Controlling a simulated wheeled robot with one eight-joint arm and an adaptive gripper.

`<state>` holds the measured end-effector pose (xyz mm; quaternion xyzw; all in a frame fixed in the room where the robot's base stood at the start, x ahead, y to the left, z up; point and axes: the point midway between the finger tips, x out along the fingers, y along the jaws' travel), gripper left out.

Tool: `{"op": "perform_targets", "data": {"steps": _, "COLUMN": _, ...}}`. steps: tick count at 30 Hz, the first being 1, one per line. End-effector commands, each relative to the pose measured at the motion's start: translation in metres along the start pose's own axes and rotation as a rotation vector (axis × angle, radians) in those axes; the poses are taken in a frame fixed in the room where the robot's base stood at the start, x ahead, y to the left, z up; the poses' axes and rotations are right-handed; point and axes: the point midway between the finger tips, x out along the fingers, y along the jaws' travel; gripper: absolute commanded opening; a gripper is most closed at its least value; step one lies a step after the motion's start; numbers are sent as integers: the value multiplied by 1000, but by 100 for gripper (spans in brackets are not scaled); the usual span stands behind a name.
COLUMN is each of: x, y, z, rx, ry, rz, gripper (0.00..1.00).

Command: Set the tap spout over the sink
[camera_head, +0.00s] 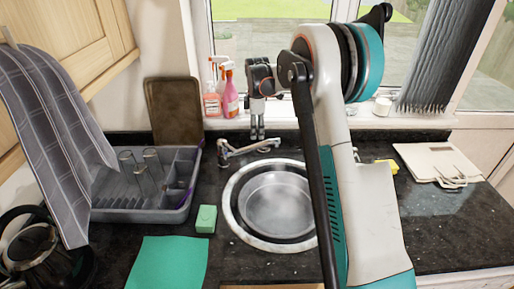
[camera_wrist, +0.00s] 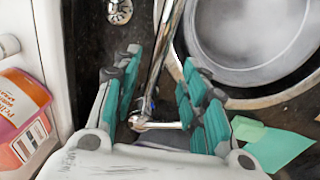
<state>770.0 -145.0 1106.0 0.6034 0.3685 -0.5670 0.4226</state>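The silver tap spout (camera_head: 242,149) runs left from behind the sink in the head view. Its outer end lies over the counter, left of the round metal sink (camera_head: 232,214). In the wrist view the spout (camera_wrist: 165,50) comes down between the teal finger pads, with the sink (camera_wrist: 260,76) at the upper right. My gripper (camera_head: 257,138) points down at the back of the sink. In the wrist view my gripper (camera_wrist: 160,85) is open, its fingers on either side of the spout with gaps visible. Whether a finger touches it cannot be told.
A grey dish rack (camera_head: 130,215) with glasses stands left. A green sponge (camera_head: 206,219) and teal cloth (camera_head: 168,264) lie left of the sink. Spray bottles (camera_head: 229,92) stand on the sill behind. A white board (camera_head: 438,162) lies right. My arm hides part of the sink's right side.

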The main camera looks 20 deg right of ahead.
Motion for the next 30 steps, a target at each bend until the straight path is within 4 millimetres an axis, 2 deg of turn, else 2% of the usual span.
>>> {"op": "perform_targets", "data": {"steps": 1, "x": 13, "y": 0, "z": 0, "rx": 0, "ry": 0, "rz": 0, "gripper": 40}}
{"op": "perform_targets", "data": {"steps": 6, "x": 46, "y": 0, "z": 0, "rx": 1, "ry": 0, "rz": 0, "gripper": 40}}
{"op": "perform_targets", "data": {"steps": 13, "x": 82, "y": 0, "z": 0, "rx": 1, "ry": 0, "rz": 1, "gripper": 40}}
{"op": "perform_targets", "data": {"steps": 19, "x": 95, "y": 0, "z": 0, "rx": 1, "ry": 0, "rz": 1, "gripper": 40}}
{"op": "perform_targets", "data": {"steps": 28, "x": 96, "y": 0, "z": 0, "rx": 1, "ry": 0, "rz": 1, "gripper": 40}}
{"op": "perform_targets", "data": {"steps": 29, "x": 96, "y": 0, "z": 0, "rx": 1, "ry": 0, "rz": 1, "gripper": 35}}
{"op": "perform_targets", "data": {"steps": 30, "x": 96, "y": 0, "z": 0, "rx": 1, "ry": 0, "rz": 1, "gripper": 26}}
